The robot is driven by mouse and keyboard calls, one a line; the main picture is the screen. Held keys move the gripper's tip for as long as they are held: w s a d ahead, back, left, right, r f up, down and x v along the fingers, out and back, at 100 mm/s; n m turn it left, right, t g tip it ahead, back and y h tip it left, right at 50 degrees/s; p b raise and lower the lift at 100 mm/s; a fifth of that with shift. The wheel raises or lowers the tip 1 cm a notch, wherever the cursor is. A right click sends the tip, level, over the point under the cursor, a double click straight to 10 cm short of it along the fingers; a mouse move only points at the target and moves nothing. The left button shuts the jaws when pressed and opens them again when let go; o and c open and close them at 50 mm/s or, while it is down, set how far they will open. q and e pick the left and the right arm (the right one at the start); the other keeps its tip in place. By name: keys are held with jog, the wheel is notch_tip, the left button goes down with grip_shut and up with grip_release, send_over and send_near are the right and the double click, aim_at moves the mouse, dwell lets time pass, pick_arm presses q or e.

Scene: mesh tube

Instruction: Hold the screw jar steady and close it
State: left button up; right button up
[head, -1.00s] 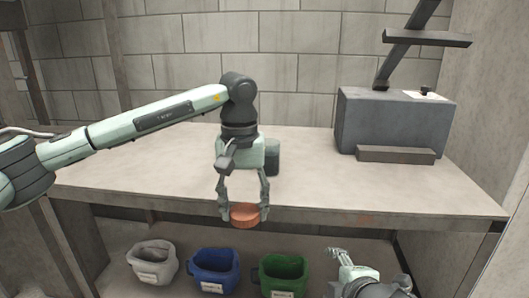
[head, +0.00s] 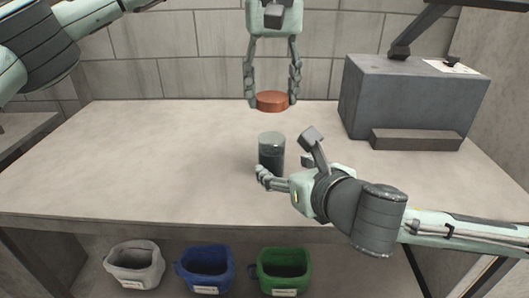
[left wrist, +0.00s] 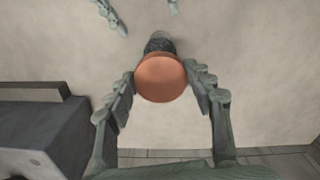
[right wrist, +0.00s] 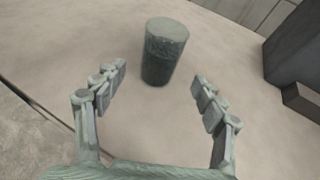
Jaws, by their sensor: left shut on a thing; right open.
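The jar (head: 271,153) is a dark grey-green cylinder standing upright on the table. It also shows in the right wrist view (right wrist: 163,52) and, mostly hidden behind the lid, in the left wrist view (left wrist: 160,45). My left gripper (head: 272,100) is shut on the round orange-brown lid (head: 272,101), holding it level above the jar, apart from it. The lid fills the middle of the left wrist view (left wrist: 161,77). My right gripper (right wrist: 160,85) is open and empty, low over the table, with the jar just beyond its fingertips. In the head view its fingers are partly hidden by its own body.
A grey box (head: 400,100) with a dark block (head: 414,140) before it stands at the back right. Grey (head: 135,265), blue (head: 206,268) and green (head: 284,270) bins sit below the table's front edge. The table's left half (head: 150,160) is clear.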

aim_at(266, 156)
jog(key=shift+s, duration=0.15)
jog(key=x, duration=1.2)
jog(key=shift+r, duration=0.1)
jog(key=shift+c, duration=0.6)
grip_shut()
dwell(0.3)
